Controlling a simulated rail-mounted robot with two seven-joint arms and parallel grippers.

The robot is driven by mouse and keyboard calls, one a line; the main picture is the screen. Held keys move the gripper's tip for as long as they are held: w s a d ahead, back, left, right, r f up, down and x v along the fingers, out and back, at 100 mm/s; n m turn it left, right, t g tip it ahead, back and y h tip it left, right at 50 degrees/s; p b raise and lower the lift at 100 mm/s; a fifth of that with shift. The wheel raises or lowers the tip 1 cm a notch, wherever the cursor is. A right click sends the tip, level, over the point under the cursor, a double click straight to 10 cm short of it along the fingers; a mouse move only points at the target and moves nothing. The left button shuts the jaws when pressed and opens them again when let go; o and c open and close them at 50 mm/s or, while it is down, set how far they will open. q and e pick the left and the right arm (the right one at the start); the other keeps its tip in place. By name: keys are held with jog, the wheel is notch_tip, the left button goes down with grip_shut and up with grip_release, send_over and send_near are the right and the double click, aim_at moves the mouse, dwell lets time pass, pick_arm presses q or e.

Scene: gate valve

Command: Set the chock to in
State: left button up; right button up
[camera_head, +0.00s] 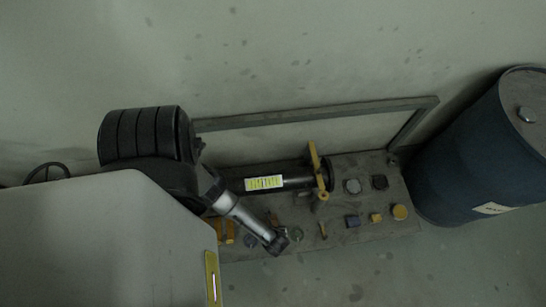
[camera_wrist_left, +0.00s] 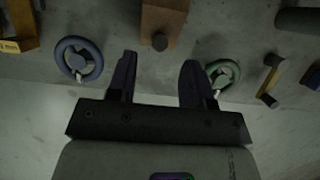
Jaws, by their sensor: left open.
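I cannot tell for certain which part is the chock; no label shows. A brown block (camera_wrist_left: 164,18) with a dark round knob on its front stands at the panel, at the top middle of the left wrist view. My left gripper (camera_head: 277,243) is over the front edge of the panel (camera_head: 345,236) in the head view. In the left wrist view the left gripper (camera_wrist_left: 158,75) is open and empty, its two dark fingers apart just below the block and not around it. My right gripper is not in view.
A blue handwheel (camera_wrist_left: 79,60) is left of the fingers and a green handwheel (camera_wrist_left: 223,75) close to the right one. A yellow lever (camera_wrist_left: 270,78) is farther right. A dark pipe (camera_head: 290,181) runs behind. A blue drum (camera_head: 480,150) stands at the right.

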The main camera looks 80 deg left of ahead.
pick_arm(q)
jog(key=shift+b+x, duration=1.35)
jog(key=shift+x, duration=1.1)
grip_shut()
